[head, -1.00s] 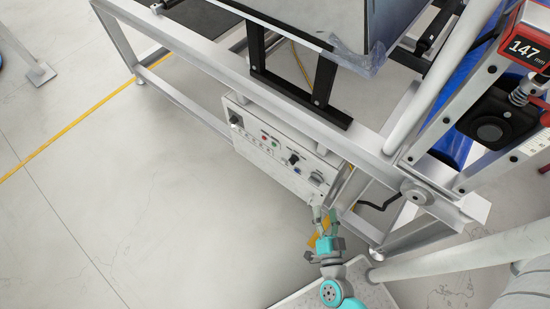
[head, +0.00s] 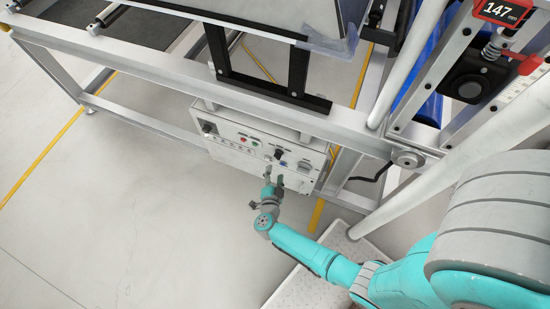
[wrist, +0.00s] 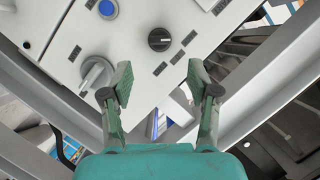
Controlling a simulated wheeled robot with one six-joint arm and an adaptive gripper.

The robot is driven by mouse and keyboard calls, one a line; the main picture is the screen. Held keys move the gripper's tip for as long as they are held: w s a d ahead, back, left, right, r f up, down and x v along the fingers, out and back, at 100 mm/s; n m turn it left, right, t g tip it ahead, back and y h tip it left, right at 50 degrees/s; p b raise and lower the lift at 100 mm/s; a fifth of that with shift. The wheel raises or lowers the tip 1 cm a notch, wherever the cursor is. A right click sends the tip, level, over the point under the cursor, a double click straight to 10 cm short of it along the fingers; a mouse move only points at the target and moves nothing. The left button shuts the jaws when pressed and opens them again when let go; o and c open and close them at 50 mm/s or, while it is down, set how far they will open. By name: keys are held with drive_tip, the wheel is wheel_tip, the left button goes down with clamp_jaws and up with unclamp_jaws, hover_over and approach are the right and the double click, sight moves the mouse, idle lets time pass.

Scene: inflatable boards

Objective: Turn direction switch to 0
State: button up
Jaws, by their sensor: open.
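The white control box (head: 225,155) hangs under the metal frame. A black rotary knob (head: 278,154) is on its face. In the wrist view, a black knob (wrist: 159,39) with a pale mark on its right side lies ahead of the gap between my fingers. Small labels around it are unreadable, so I cannot confirm that it is the direction switch. My gripper (head: 274,177) is in front of the panel's lower part. In the wrist view its green-padded fingers (wrist: 160,83) are apart, with nothing held between them.
A grey knob (wrist: 97,74) sits near the left finger in the wrist view, and a blue button (wrist: 108,9) is above it. Red (head: 243,137) and green (head: 255,142) buttons are farther left on the panel. Metal frame beams surround the box. Open floor (head: 120,220) lies to the left.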

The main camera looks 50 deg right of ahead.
sight(277, 159)
drive_tip(key=x, duration=0.9)
clamp_jaws()
